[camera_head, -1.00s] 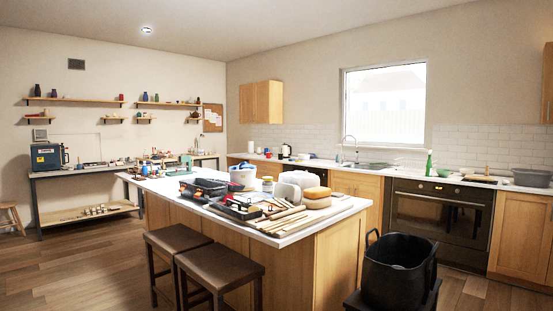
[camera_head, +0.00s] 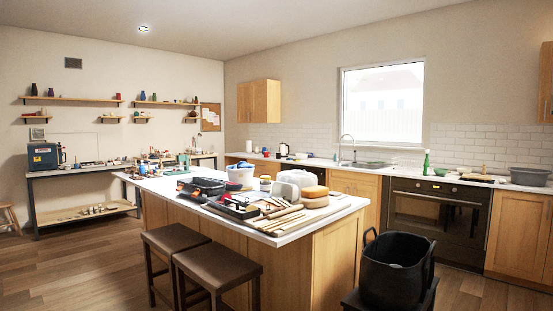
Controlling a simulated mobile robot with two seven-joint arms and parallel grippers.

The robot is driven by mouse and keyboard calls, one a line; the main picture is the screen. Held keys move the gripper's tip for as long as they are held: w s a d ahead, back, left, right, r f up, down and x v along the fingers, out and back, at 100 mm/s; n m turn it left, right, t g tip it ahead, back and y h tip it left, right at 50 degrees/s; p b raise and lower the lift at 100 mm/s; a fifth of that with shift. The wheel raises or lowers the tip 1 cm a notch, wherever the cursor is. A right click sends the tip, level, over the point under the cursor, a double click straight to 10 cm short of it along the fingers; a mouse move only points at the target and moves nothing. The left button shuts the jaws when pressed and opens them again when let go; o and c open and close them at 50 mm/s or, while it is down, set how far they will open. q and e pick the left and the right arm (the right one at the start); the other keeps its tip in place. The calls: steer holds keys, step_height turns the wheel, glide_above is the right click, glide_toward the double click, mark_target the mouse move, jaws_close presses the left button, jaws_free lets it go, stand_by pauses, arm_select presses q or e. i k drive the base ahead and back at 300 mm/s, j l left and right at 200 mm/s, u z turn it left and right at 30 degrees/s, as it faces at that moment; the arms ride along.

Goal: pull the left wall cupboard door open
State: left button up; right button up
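The left wall cupboard (camera_head: 259,102) hangs on the back wall, left of the window, above the counter. It is light wood and its doors look shut. It is far from me, beyond the island. Part of another wooden wall cupboard (camera_head: 546,84) shows at the right edge. Neither of my grippers is in view.
A kitchen island (camera_head: 338,207) with tools, tubs and trays on top stands between me and the cupboard. Two brown stools (camera_head: 217,272) and a black bin (camera_head: 396,269) stand near it. Wood floor (camera_head: 85,262) is free at left. A counter with oven (camera_head: 437,219) runs along the back.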

mark_target(244, 91)
steer(key=i+j+u, duration=0.75)
steer(key=i+u, duration=0.7)
steer(key=i, duration=1.35)
steer(key=i+j, duration=0.15)
steer(key=i, duration=1)
steer(key=i+j+z, duration=0.1)
steer(key=i+z, duration=0.35)
steer(key=i, duration=1.85)
steer(key=l+u, duration=0.05)
